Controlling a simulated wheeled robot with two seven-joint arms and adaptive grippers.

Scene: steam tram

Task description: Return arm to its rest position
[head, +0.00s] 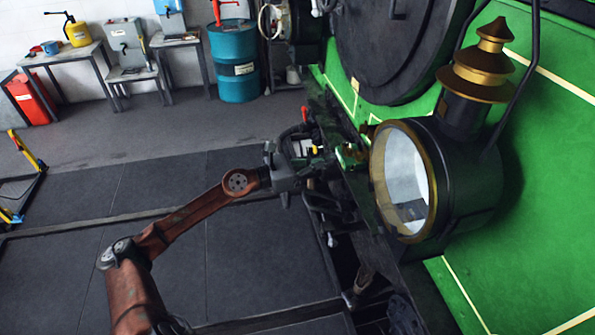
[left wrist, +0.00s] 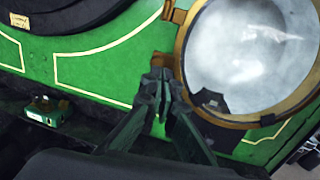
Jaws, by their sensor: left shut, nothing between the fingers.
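My left arm reaches in from the lower left of the head view, its rust-red links stretched toward the green steam tram (head: 520,130). My left gripper (head: 322,165) is at the tram's front ledge, left of the big round lamp (head: 405,180) with its brass rim. In the left wrist view the gripper's fingers (left wrist: 160,80) are closed together and empty. The lamp (left wrist: 250,55) is just right of the fingertips there; I cannot tell whether they touch it. My right gripper is not in view.
A small green and brass fitting (left wrist: 48,112) sits on the dark ledge. A blue drum (head: 234,62), a red bin (head: 32,98) and small tables (head: 70,55) stand along the far wall. The dark floor (head: 150,165) left of the tram is mostly clear.

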